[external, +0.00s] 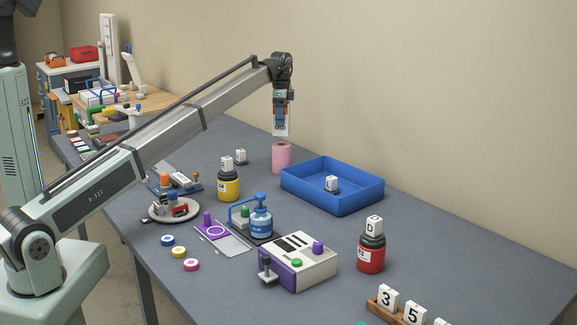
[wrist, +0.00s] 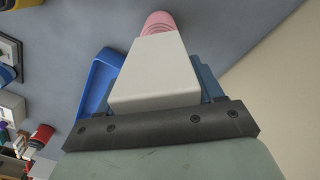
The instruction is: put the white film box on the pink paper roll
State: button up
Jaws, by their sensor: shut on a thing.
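The white film box (external: 281,129) is held upright in my gripper (external: 281,114), which is shut on it. In the wrist view the box (wrist: 155,72) shows as a plain pale block between the blue fingers. The pink paper roll (external: 281,158) stands upright on the table by the back wall. In the external view the box hangs right over the roll, with a small gap between them. In the wrist view the roll (wrist: 158,21) shows beyond the box's far end, partly hidden by it.
A blue tray (external: 335,197) with a small white block inside stands just right of the roll. A yellow bottle (external: 229,186) with a white block on top is to the left. A red bottle (external: 371,253) and a laminator-like machine (external: 298,262) are nearer the front.

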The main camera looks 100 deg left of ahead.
jog(key=shift+f, duration=1.85)
jog(key=shift+f, duration=0.15)
jog(key=o, duration=1.3)
jog(key=shift+c, duration=0.2)
notch_tip(320, 180, up, 12)
jog(key=shift+r, duration=0.15)
